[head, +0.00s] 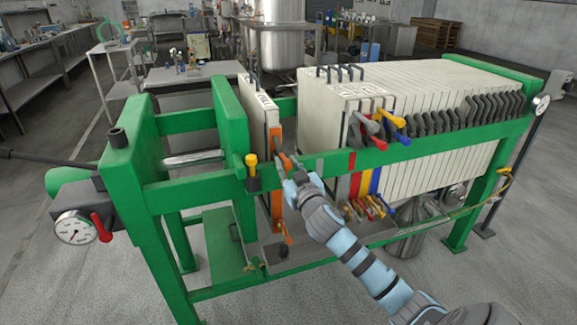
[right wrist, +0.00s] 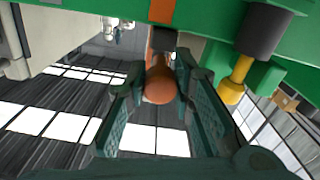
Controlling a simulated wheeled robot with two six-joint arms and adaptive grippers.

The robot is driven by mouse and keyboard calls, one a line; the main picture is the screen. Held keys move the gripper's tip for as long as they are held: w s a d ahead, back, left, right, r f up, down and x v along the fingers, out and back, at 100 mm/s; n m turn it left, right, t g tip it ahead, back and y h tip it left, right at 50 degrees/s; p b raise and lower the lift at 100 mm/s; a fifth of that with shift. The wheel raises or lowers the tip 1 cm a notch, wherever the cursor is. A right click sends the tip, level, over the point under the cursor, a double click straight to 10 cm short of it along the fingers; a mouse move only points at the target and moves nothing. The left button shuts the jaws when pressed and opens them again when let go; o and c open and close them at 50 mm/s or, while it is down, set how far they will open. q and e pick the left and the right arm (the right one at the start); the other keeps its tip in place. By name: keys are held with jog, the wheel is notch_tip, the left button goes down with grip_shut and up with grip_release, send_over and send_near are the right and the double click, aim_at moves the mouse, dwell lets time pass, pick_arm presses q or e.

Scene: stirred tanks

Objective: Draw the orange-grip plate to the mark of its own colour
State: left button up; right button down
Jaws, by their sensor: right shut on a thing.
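The orange-grip plate (head: 257,110) is a pale upright plate with an orange edge stripe. It stands apart from the stack, nearer the green pressing head (head: 232,135). My right gripper (head: 292,178) is at its grip by the front rail. In the right wrist view, the jaws (right wrist: 158,90) are shut on the round-ended orange grip (right wrist: 160,82). An orange strip (right wrist: 161,10) shows just beyond it by the green rail; I cannot tell whether it is a mark or the plate's stripe. My left gripper is out of view.
The plate stack (head: 430,90) stands to the right, with red, yellow and blue grips at its near end. The front rail (head: 420,150) carries a grey band (head: 320,165) and a red band (head: 352,160). A yellow knob (head: 251,160) is just left of my gripper. Free room separates plate and stack.

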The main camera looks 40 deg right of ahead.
jog(key=shift+s+d, duration=0.1)
jog(key=shift+d, duration=0.3)
jog(key=c, duration=1.4)
grip_release()
jog(key=shift+s+d, duration=0.1)
jog(key=shift+o, duration=0.2)
jog(key=shift+f, duration=0.1)
